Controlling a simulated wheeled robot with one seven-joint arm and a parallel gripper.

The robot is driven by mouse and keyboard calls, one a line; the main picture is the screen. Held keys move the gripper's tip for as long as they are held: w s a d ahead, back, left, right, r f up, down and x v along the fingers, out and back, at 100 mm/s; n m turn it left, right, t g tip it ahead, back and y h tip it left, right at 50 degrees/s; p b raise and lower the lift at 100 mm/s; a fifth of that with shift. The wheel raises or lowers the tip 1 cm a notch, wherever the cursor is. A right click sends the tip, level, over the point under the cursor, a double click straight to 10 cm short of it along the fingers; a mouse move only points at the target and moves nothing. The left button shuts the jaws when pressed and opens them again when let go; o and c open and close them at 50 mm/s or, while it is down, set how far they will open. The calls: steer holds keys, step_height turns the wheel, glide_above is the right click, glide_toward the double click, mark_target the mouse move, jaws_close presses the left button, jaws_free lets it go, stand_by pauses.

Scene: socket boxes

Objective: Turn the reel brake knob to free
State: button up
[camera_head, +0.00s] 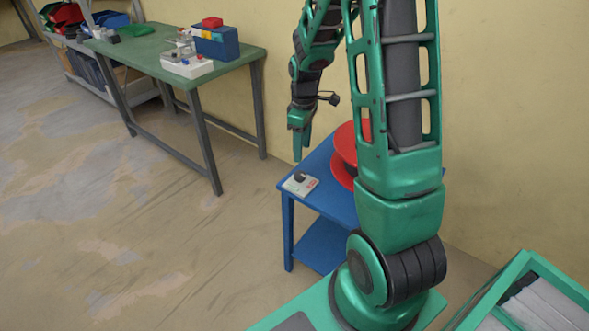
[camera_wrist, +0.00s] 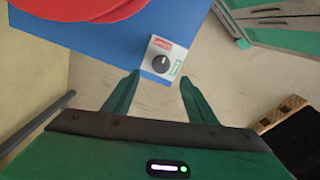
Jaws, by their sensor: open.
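The brake knob (camera_wrist: 160,64) is a small round dark knob on a white plate (camera_wrist: 152,53). The plate has a red label above the knob and a green label to its right in the wrist view. A small light mark on the knob appears to face the red label. In the head view the knob (camera_head: 300,176) sits at the blue table's near left corner. My gripper (camera_head: 298,158) is above it, pointing down, apart from it. In the wrist view my gripper (camera_wrist: 160,76) is open and empty, and the knob shows between and beyond the fingertips.
The red reel (camera_head: 343,165) stands on the blue table (camera_head: 325,200), close to the plate and partly hidden by my arm. A green workbench (camera_head: 140,52) with boxes is at the back left. A green-framed crate (camera_head: 490,298) is at lower right. The floor at left is clear.

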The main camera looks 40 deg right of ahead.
mark_target(300, 174)
steer(key=f, duration=1)
steer(key=shift+a+f, duration=0.25)
steer(key=shift+f, duration=0.05)
steer(key=c, duration=1.1)
